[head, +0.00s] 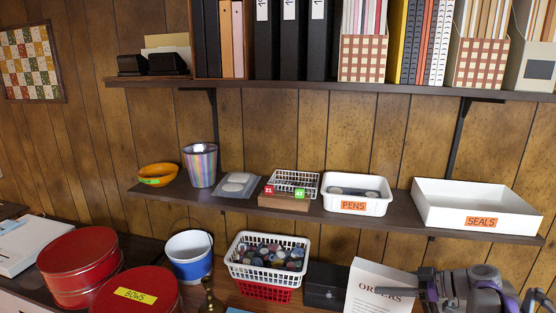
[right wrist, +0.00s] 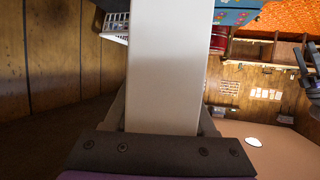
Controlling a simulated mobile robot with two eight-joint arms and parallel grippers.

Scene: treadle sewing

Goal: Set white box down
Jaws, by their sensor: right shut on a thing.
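The white box (head: 376,289) stands upright at the bottom of the head view, with the word ORDERS on its face; its lower part is cut off by the frame edge. My right gripper (head: 426,287) comes in from the right and is shut on its right side. In the right wrist view the white box (right wrist: 166,65) fills the middle, between the fingers of my right gripper (right wrist: 164,128). I cannot tell whether the box touches the surface below. My left gripper is not in view.
A dark box (head: 325,287) lies just left of the white box. A white basket of spools (head: 267,260), a blue bucket (head: 189,256) and red tins (head: 80,262) stand further left. The lower shelf (head: 395,222) above holds a PENS tray (head: 356,196) and a SEALS tray (head: 476,207).

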